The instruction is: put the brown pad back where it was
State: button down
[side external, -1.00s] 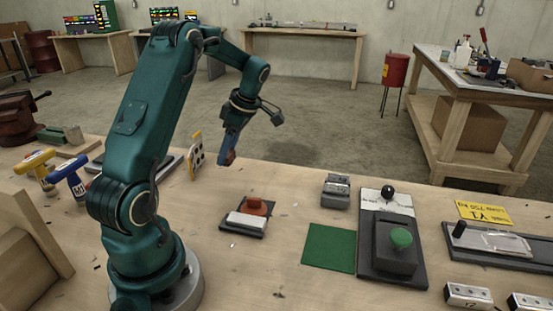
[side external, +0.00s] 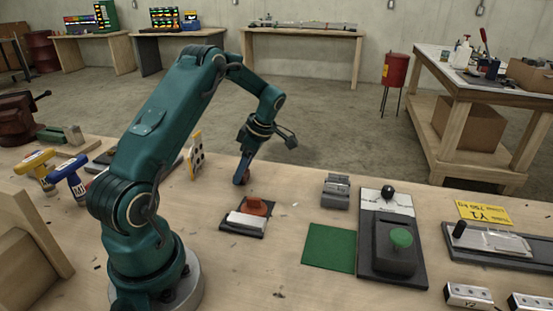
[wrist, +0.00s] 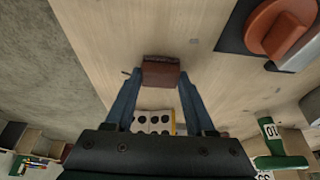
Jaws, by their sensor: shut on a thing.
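The brown pad (wrist: 160,72) is between the two blue fingers of my gripper (wrist: 159,80) in the wrist view. My gripper is shut on it. In the side external view my gripper (side external: 242,179) points down near the far edge of the table, and the pad shows only as a small reddish-brown patch at its tips. The pad is at or just above the bare wood; I cannot tell whether it touches.
A dark base (side external: 244,230) with an orange-brown knob (side external: 256,205) and a white block is just in front of my gripper. A dotted card (side external: 196,155) stands to its left. A green mat (side external: 329,248) and a grey metal block (side external: 336,191) lie to the right.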

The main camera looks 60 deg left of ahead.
jog(key=shift+c, duration=1.2)
grip_release()
jog(key=shift+f, duration=0.1)
jog(key=w+d+r+m+t, duration=0.25)
jog(key=d+r+m, duration=0.5)
jog(key=r, duration=0.85)
jog(key=s+d+m+t+h, duration=0.1)
jog(key=s+d+m+t, duration=0.2)
jog(key=s+d+m, duration=0.3)
jog(key=s+d+m+t+h, duration=0.2)
jog(key=s+d+m, duration=0.4)
jog(key=d+m, duration=0.7)
jog(key=shift+f+t, duration=0.4)
jog(key=shift+t, duration=0.25)
jog(key=shift+d+m, duration=0.1)
jog(key=shift+m, duration=0.15)
